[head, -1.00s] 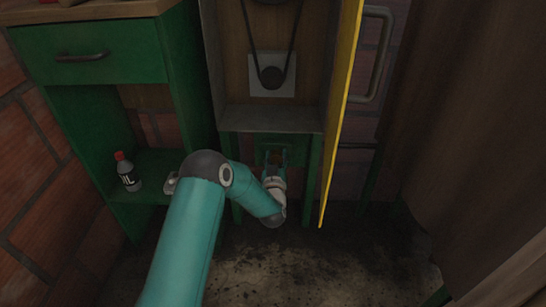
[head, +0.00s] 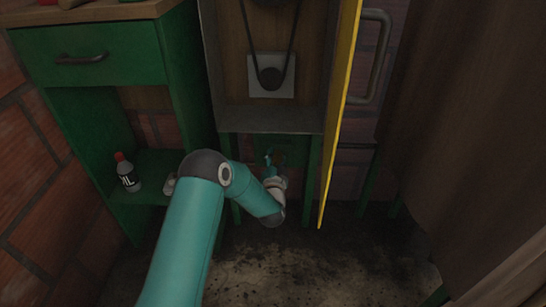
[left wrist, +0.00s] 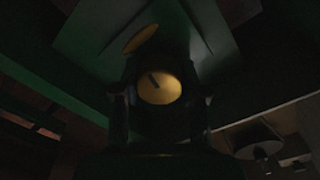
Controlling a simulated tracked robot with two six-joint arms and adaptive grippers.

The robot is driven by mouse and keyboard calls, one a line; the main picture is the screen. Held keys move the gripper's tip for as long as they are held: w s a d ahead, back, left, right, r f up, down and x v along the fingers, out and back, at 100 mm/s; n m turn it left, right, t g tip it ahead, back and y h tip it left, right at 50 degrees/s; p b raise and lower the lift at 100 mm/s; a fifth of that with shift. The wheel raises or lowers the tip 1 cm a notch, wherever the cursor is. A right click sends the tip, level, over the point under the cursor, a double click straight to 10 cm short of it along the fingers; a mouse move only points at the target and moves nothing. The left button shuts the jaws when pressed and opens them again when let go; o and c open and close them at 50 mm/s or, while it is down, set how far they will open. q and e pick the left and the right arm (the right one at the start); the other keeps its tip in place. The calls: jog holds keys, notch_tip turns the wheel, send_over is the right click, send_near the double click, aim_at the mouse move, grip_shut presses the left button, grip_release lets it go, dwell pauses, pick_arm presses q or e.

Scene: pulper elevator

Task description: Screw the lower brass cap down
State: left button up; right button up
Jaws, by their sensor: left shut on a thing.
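In the left wrist view a round brass cap (left wrist: 165,92) with a short dark tilted mark on its face sits between the fingers of my left gripper (left wrist: 159,98). The fingers are shut on it from both sides. Another brass disc (left wrist: 140,38), partly seen, is beyond it against a green housing (left wrist: 90,30). In the head view my left gripper (head: 269,160) reaches up to the green panel under the open cabinet, and the caps cannot be made out there. The wrist view is very dark, so threads and seating are hidden. My right gripper is out of view.
The cabinet (head: 270,118) with a belt and pulley stands above my gripper. Its yellow door (head: 341,120) hangs open just to the right. A green shelf unit (head: 110,65) with a red-capped bottle (head: 128,175) stands left. The stained floor (head: 290,265) in front is free.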

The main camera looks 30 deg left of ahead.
pick_arm(q)
jog(key=shift+s+a+f+m+g, duration=0.15)
jog(key=shift+f+m, duration=0.1)
jog(key=shift+m, duration=0.4)
jog(key=shift+s+d+f+m+g, duration=0.15)
jog(key=shift+f+m, duration=0.1)
jog(key=shift+m, duration=0.4)
jog(key=shift+w+a, duration=0.1)
jog(key=shift+a, duration=0.05)
jog(key=o, duration=1)
jog(key=shift+o, duration=0.7)
jog(key=shift+w+r, duration=0.1)
jog(key=shift+r, duration=0.15)
jog(key=v, duration=1.2)
jog(key=shift+f, duration=0.2)
